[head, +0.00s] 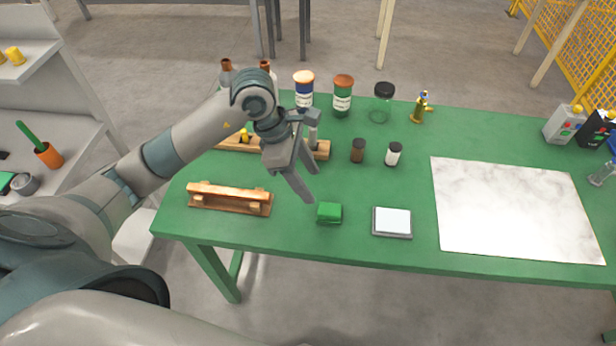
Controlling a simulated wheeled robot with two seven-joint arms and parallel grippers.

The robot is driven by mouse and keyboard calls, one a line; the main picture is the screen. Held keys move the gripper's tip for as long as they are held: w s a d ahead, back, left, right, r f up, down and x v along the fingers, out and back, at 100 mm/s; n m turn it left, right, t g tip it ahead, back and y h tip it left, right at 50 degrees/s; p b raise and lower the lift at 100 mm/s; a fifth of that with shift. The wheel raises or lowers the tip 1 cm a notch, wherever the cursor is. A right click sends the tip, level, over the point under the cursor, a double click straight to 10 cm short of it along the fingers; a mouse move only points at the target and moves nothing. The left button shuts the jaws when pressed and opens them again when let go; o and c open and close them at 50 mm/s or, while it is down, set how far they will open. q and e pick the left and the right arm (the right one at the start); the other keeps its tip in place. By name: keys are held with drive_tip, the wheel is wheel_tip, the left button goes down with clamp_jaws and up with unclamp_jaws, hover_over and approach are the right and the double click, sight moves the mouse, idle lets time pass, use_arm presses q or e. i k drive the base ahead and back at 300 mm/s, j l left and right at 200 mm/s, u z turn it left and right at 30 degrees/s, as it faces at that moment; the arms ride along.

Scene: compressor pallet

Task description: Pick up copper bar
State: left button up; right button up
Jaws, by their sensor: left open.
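The copper bar (228,191) is a shiny orange-brown bar lying on a small wooden stand (232,208) near the left front of the green table. My left gripper (307,185) hangs above the table to the right of the bar. Its two grey fingers are apart and point down and to the right, with nothing seen between them. The gripper is clear of the bar. My right gripper does not show.
A green block (329,212) and a small scale (392,222) stand near the front edge. A wooden rack (238,144) lies behind my gripper. Jars (342,97) and bottles stand at the back. A marble slab (513,208) covers the right.

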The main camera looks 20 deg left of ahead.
sight(192, 189)
drive_tip(key=u, duration=1.4)
drive_tip(key=i+l+z, duration=0.2)
drive_tip(key=i+l, duration=0.1)
drive_tip(key=l, duration=0.1)
